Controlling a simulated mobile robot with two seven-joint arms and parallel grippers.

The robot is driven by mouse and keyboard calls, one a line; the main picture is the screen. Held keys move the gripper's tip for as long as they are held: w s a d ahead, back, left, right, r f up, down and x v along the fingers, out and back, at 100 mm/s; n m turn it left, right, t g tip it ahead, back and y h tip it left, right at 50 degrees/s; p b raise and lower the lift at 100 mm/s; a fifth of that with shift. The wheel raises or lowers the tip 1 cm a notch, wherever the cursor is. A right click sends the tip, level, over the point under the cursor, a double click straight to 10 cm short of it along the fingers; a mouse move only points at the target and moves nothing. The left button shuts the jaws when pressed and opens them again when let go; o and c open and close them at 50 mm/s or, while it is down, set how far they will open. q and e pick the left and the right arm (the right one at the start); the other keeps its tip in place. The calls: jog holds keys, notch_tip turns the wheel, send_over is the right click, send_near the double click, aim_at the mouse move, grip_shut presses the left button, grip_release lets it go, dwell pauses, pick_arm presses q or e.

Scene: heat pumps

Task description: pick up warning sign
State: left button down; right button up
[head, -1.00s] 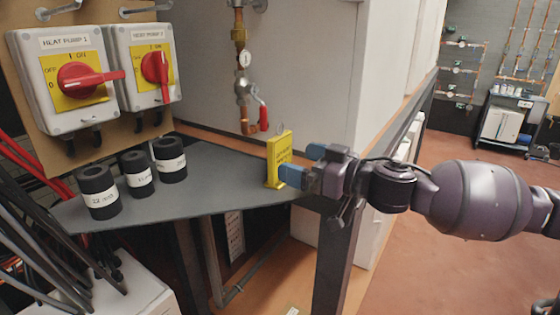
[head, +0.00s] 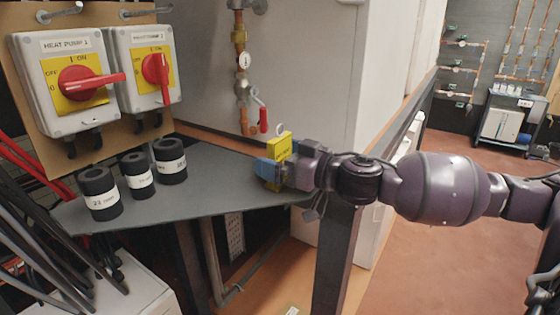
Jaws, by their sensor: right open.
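The warning sign (head: 280,144) is a small yellow upright plate with dark lettering. It stands near the right end of the grey shelf (head: 215,189). My right gripper (head: 276,163) reaches in from the right, with its blue fingers at the sign. The fingers are open, one in front of the sign and the other mostly hidden behind it. The gripper covers the sign's lower right part. I cannot tell whether either finger touches it. My left gripper is not in view.
Several black rolls with white labels, one of them a front-left roll (head: 100,194), stand on the shelf's left part. Two switch boxes with red handles, including the Heat Pump 1 box (head: 70,84), hang behind.

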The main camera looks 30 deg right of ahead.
aim_at(283, 152)
jog(key=c, duration=0.9)
jog(key=shift+r, duration=0.15)
jog(key=shift+r, duration=0.65)
jog(key=shift+v, duration=1.85)
jog(key=shift+p+v, duration=0.55)
jog(key=shift+v, duration=6.6)
